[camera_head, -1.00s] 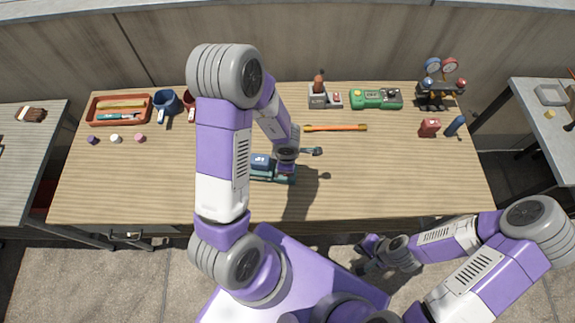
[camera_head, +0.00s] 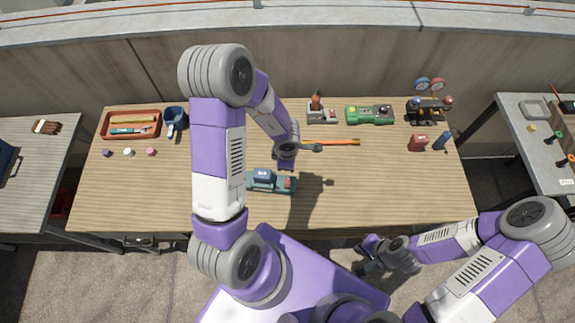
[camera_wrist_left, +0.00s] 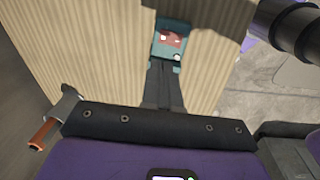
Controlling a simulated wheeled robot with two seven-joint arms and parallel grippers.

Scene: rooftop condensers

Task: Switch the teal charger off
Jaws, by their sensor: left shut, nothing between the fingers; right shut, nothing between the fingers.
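My right gripper (camera_head: 366,262) is shut and empty, low in front of the bench.
An orange-handled tool (camera_head: 340,142) lies behind the charger. A green device (camera_head: 369,115), a grey unit (camera_head: 322,117) and a gauge stand (camera_head: 430,108) stand along the back. A red tray (camera_head: 131,137) and blue mug (camera_head: 174,119) are at left. Bench right of the charger is clear.

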